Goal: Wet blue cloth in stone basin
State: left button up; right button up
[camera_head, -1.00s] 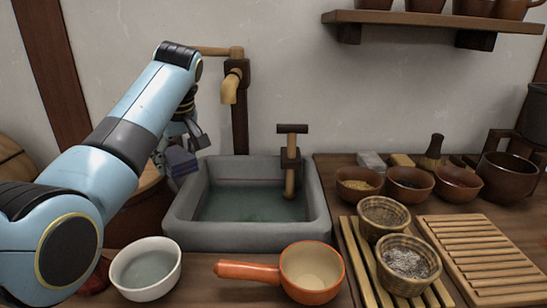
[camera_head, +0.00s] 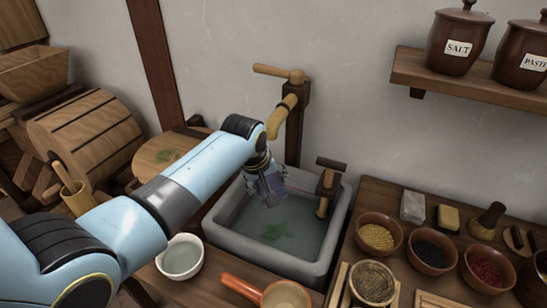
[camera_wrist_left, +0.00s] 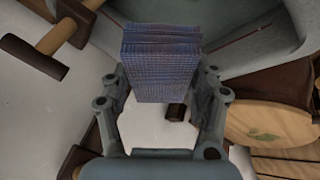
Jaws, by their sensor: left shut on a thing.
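The blue cloth (camera_wrist_left: 160,62), a folded checked pad, is held between the fingers of my left gripper (camera_wrist_left: 162,84) in the left wrist view. In the head view, my left gripper (camera_head: 268,186) is over the back left part of the stone basin (camera_head: 338,222), and little of the cloth shows. The grey basin holds greenish water (camera_head: 290,228). I cannot tell whether the cloth touches the water. My right gripper is not in view.
A wooden spout (camera_head: 281,117) is behind the gripper, and a wooden lever post (camera_head: 326,188) stands at the basin's right rim. A white bowl (camera_head: 181,258) and an orange pan (camera_head: 285,296) sit in front. Bowls of yellow (camera_head: 377,236), black and red contents stand right.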

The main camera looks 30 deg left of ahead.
pick_arm(q)
notch_tip(320, 180, down, 2)
jog(key=shift+s+f+b, duration=0.1)
jog(key=shift+b, duration=1.05)
jog(key=shift+f+b, duration=4.5)
jog(key=shift+f, duration=1.55)
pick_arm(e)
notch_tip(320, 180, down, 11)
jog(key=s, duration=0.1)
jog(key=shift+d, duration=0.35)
pick_arm(q)
jog(key=shift+r, duration=0.1)
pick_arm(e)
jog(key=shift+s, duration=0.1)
pick_arm(q)
notch_tip(320, 180, up, 12)
jog(key=p, duration=1.3)
jog(key=shift+r, duration=0.1)
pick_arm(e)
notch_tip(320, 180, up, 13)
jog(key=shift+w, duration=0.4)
pick_arm(q)
notch_tip(320, 180, up, 4)
jog(key=p, duration=0.4)
jog(key=shift+r+p, duration=0.1)
jog(key=shift+p, duration=0.25)
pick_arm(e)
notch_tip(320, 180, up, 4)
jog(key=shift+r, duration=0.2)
